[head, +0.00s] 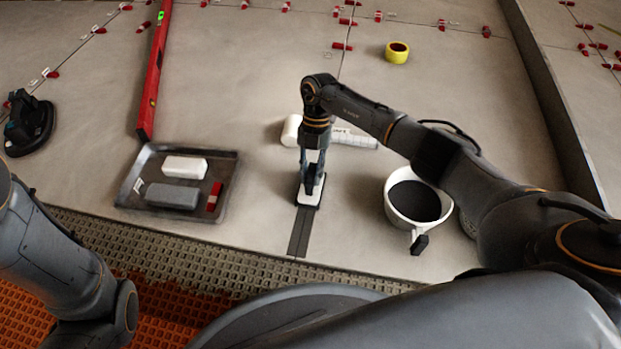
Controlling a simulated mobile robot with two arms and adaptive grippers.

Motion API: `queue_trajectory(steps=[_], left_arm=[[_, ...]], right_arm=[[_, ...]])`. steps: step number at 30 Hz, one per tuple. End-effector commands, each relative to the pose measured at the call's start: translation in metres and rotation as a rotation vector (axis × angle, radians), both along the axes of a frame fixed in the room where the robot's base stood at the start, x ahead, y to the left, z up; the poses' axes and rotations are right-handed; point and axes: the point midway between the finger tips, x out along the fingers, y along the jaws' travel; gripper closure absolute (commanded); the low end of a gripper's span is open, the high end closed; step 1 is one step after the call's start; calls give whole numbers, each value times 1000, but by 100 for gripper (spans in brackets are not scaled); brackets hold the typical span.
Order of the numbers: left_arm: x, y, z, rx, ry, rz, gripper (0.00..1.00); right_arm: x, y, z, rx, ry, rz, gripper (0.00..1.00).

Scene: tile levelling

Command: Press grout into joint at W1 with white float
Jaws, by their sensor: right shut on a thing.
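My right gripper (313,172) points down and is shut on the white float (308,194). The float sits on the tiled floor over the joint, and my gripper hides part of it. A dark grey strip of joint (299,232) runs from the float towards the near tile edge. A white bucket (417,202) with a dark grey fill, likely grout, stands to the right of the float. My left arm comes in at the lower left; its gripper is out of the picture. I cannot read a W1 mark.
A metal tray (228,172) holds a white block, a grey block and a red piece. A red level (154,85), a yellow tape roll (397,52) and a white cylinder (291,130) lie farther back. A black tool (28,124) stands at far left. Red clips line the far joints.

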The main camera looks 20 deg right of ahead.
Motion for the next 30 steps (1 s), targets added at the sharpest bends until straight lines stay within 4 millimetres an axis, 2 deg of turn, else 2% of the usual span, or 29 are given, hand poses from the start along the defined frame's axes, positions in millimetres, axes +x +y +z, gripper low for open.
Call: queue_trajectory(steps=[30], left_arm=[[-1, 0, -37, -1, -1, -1, 23]], right_arm=[[33, -24, -1, -2, -2, -2, 100]])
